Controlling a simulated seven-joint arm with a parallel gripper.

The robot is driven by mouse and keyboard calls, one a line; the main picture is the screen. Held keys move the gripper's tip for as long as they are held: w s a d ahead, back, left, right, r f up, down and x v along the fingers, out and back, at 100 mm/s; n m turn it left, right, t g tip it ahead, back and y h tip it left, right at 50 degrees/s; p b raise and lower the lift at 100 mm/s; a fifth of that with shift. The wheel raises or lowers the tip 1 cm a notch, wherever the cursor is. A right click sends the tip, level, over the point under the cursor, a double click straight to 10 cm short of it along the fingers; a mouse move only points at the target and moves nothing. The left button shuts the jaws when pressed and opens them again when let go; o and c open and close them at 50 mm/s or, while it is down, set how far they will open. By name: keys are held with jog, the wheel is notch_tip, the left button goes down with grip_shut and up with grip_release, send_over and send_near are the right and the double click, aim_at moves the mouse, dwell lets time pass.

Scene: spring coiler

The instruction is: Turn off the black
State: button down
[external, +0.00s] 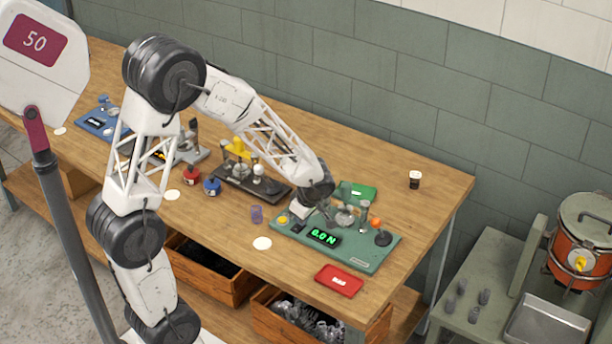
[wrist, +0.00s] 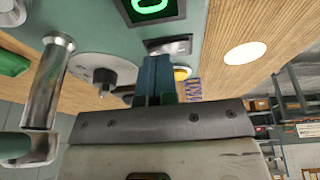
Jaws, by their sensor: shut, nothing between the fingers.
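The black machine (external: 236,183) stands on the bench left of my gripper in the external view, with a yellow part (external: 237,148) and a white round part on top. My gripper (wrist: 155,65) is shut with nothing between its fingers. It is low over the left part of the green machine (external: 368,255), not at the black one. In the wrist view a black rocker switch (wrist: 170,45) and a yellow button (wrist: 182,73) of the green machine are close to the fingertips. I cannot tell whether they touch. The black machine's switch is too small to make out.
The green machine's display (external: 323,236) is lit. A red tray (external: 339,281) lies in front and a green tray (external: 357,191) behind.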

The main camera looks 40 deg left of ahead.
aim_at(311, 228)
jog(key=shift+w+f+g, duration=0.15)
jog(key=shift+f+g, duration=0.2)
jog(key=shift+g, duration=0.05)
jog(key=shift+s, duration=0.2)
jog(key=shift+s+r, duration=0.2)
jog(key=shift+s, duration=0.35)
jog(key=shift+r, duration=0.15)
jog(key=shift+r, duration=0.5)
jog(key=w+v, duration=0.2)
jog(key=v, duration=1)
jog(key=shift+a+r, duration=0.3)
jog(key=shift+a, duration=0.05)
jog(key=shift+s, duration=0.1)
